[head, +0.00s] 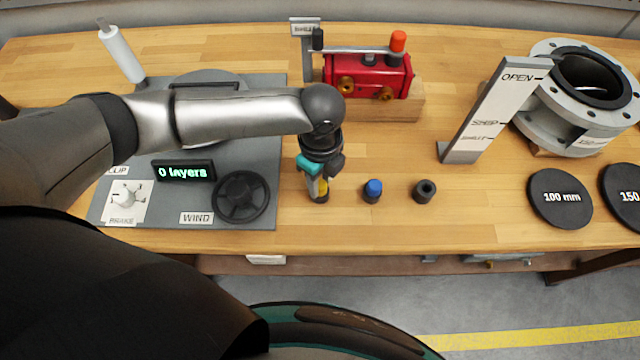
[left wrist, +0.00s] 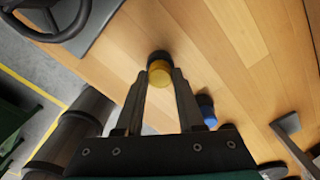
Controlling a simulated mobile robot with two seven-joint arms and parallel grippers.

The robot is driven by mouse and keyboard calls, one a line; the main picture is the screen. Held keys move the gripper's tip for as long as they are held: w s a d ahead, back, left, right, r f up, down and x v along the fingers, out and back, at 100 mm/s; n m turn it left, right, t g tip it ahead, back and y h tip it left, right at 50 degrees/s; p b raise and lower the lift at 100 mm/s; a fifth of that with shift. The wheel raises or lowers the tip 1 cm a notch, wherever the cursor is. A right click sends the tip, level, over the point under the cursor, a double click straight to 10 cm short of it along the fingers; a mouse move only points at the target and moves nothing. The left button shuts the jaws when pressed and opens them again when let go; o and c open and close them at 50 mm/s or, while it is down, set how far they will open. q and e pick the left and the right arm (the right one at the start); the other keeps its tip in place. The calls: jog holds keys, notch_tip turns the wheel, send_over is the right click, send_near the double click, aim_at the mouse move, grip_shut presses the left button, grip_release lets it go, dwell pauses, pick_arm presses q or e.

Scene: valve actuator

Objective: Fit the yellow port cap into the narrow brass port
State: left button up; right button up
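The yellow port cap (head: 321,190) stands on the bench with a dark lower part, left of the blue cap. It also shows in the left wrist view (left wrist: 160,73). My left gripper (head: 318,186) points down at it, with one finger on each side. In the left wrist view the fingers look spread, with slim gaps to the cap; contact cannot be made out. The red actuator (head: 368,75) on a wooden block has two brass ports facing front: a larger-looking left one (head: 346,86) and a smaller-looking right one (head: 385,93). My right gripper is out of view.
A blue cap (head: 373,189) and a dark cap (head: 424,191) stand right of the yellow one. A grey winding panel (head: 265,120) with a handwheel (head: 241,196) is left. An OPEN/SHUT sign (head: 494,110) and a flanged pipe (head: 555,125) stand right.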

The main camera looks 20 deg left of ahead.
pick_arm(q)
grip_shut()
